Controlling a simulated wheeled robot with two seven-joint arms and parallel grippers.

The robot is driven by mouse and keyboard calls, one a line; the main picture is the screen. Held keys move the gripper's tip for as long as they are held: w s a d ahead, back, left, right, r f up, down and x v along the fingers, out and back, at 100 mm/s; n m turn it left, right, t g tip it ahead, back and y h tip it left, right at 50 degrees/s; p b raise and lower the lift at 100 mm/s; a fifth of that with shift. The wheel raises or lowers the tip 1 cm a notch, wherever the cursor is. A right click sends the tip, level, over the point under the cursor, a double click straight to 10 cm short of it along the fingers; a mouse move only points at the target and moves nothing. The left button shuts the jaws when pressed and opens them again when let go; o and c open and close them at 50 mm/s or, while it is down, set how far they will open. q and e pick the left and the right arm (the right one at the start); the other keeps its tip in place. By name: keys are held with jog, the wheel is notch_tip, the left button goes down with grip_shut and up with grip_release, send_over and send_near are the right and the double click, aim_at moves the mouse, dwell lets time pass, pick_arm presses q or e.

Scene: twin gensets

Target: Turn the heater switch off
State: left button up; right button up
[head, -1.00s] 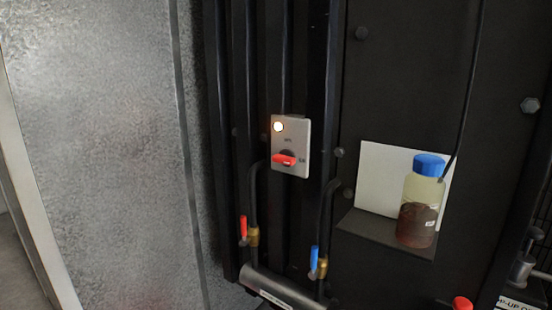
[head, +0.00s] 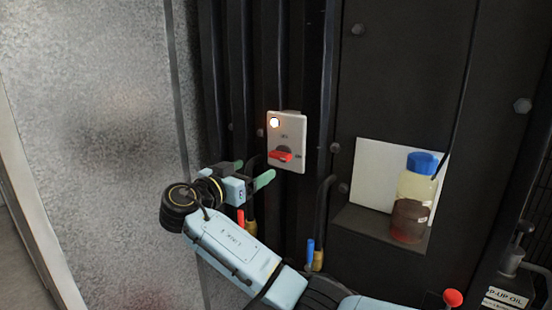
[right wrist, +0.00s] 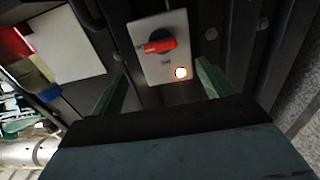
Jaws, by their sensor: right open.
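The heater switch is a red rotary handle (head: 281,155) on a light grey box (head: 287,133) fixed to the dark panel. The handle lies about horizontal, and a lamp (head: 274,122) at the box's upper left glows. In the right wrist view the red handle (right wrist: 158,46) and the lit lamp (right wrist: 181,73) show ahead, between and beyond the fingers. My right gripper (head: 252,172) is open and empty, its green fingers below and left of the box, apart from the handle. It also shows in the right wrist view (right wrist: 160,88). My left gripper is not in view.
A red-handled valve (head: 240,219) and a blue-handled valve (head: 310,252) stand below the box on black pipes. A blue-capped bottle (head: 413,200) stands on a small shelf at right. A red knob (head: 453,298) is at the lower right.

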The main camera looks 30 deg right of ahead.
aim_at(277, 158)
jog(key=p+x, duration=0.1)
jog(key=x, duration=1)
jog(key=c, duration=1)
